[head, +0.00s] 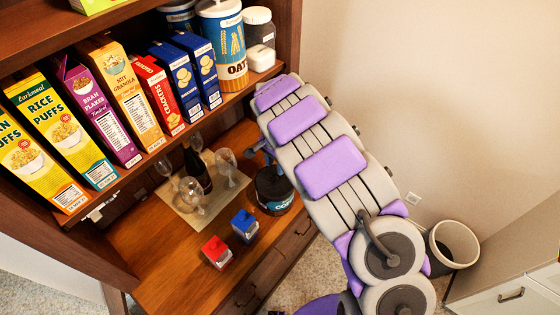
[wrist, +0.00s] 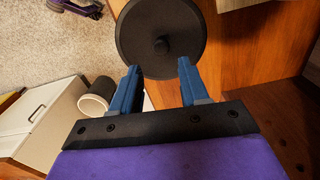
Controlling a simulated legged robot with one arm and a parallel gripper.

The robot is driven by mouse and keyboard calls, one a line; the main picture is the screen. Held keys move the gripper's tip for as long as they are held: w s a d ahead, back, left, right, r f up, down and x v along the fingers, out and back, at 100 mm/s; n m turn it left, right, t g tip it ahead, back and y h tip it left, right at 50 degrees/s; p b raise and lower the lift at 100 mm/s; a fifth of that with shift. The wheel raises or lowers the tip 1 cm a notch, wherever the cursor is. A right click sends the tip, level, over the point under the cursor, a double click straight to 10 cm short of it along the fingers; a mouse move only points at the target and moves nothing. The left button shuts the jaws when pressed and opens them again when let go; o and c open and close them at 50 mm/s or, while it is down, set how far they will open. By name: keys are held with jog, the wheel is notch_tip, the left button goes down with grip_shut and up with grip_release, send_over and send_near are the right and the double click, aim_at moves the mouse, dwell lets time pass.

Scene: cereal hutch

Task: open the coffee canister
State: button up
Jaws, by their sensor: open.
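Nothing is held. In the head view my gripper is mostly hidden by my arm.
On the counter are a red carton (head: 217,252), a blue carton (head: 245,225) and a tray (head: 185,212) with glasses and a dark bottle (head: 196,170). Cereal boxes (head: 55,125) and an oats canister (head: 224,45) fill the shelf above. A bin (head: 452,243) stands on the floor at right.

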aim_at(277, 177)
jog(key=shift+a+f, duration=0.6)
jog(key=shift+a, duration=0.15)
jog(key=shift+a+f, duration=0.1)
jog(key=shift+f, duration=0.2)
jog(key=shift+d+f+b, duration=0.5)
jog(key=shift+d+f, duration=0.45)
jog(key=shift+d, duration=0.15)
jog(key=shift+a+f, duration=0.15)
jog(key=shift+f, duration=0.05)
jog(key=shift+a+f, duration=0.1)
jog(key=shift+a, duration=0.65)
jog(key=shift+d, duration=0.75)
jog(key=shift+a+f, duration=0.5)
jog(key=shift+f, duration=0.15)
jog(key=shift+d+f, duration=0.4)
jog(key=shift+d, duration=0.1)
jog(key=shift+f, duration=0.25)
